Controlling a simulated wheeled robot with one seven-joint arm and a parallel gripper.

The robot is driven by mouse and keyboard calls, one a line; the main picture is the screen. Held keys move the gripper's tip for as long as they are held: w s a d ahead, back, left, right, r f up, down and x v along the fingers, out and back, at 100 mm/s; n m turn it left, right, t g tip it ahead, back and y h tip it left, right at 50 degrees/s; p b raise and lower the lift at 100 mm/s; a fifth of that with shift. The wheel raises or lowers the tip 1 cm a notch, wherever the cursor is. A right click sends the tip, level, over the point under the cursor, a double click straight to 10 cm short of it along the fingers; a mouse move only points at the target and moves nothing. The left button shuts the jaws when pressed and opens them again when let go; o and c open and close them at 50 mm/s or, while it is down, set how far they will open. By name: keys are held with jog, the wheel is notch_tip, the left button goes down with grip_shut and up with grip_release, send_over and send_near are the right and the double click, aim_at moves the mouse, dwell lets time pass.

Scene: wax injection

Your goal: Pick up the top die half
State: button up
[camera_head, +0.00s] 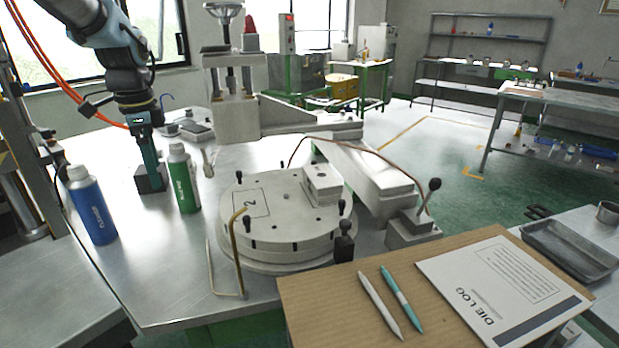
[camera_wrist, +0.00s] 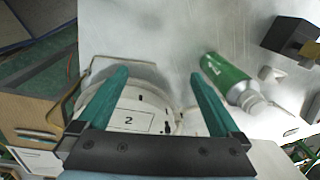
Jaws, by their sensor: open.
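The die (camera_head: 285,205) is a round, pale grey metal disc stack marked "2", lying flat on the metal worktop. Its upper disc, the top die half (camera_head: 280,192), has small black pegs around it and a pale block on top. In the wrist view the top die half (camera_wrist: 128,120) shows between and beyond my fingers, partly covered by the gripper body. My gripper (camera_head: 150,165) hangs to the left of the die, behind the green bottle, with teal fingers pointing down. In the wrist view my gripper (camera_wrist: 158,75) has its fingers spread with nothing held.
A green bottle (camera_head: 184,178) stands between my gripper and the die; a blue bottle (camera_head: 91,205) stands at the left. A bent brass rod (camera_head: 238,250) rises before the die. A press (camera_head: 232,100) stands behind. A wooden board (camera_head: 330,290) with pens and log lies in front.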

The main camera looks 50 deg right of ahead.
jog(key=s+d+r+m, duration=0.1)
jog(key=s+d+m, duration=0.25)
jog(key=d, duration=0.35)
jog(key=s+d+r+m, duration=0.1)
jog(key=s+d+m, duration=0.2)
jog(key=d+m, duration=0.35)
notch_tip(320, 180, up, 2)
jog(key=m, duration=1)
send_over(322, 176)
jog(key=shift+g, duration=0.4)
jog(key=f, duration=0.2)
jog(key=d+f+p, duration=0.1)
jog(key=f, duration=0.1)
jog(key=shift+w+f+p, duration=0.1)
jog(key=shift+p, duration=0.2)
jog(key=shift+a+f+p, duration=0.25)
jog(key=shift+f+p, duration=0.45)
jog(key=shift+f, duration=0.75)
jog(key=shift+a+f+p, duration=0.2)
jog(key=shift+f+p, duration=0.45)
jog(key=shift+f, duration=0.75)
jog(key=c, duration=1.5)
jog(key=shift+r, duration=0.1)
jog(key=shift+c, duration=0.4)
jog(key=shift+r, duration=0.1)
